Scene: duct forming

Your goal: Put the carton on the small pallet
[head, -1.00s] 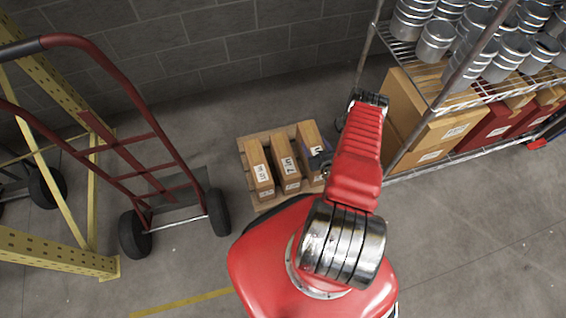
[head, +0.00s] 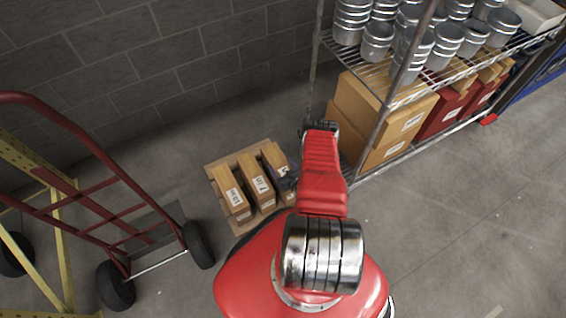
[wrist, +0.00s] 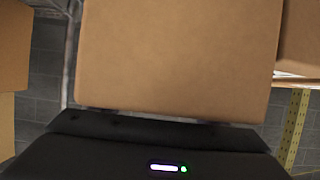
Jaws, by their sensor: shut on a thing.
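The small wooden pallet (head: 233,157) lies on the floor near the wall in the head view. Two narrow brown cartons with white labels stand on it, a left one (head: 229,187) and a middle one (head: 256,178). A third brown carton (head: 275,156) is at the right of this row.
A wire shelf (head: 375,72) with metal cans and larger cartons (head: 385,115) stands close on the right. A red hand truck (head: 110,185) stands left, beside a yellow rack frame (head: 62,265). A block wall (head: 180,50) is behind. The floor at right is clear.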

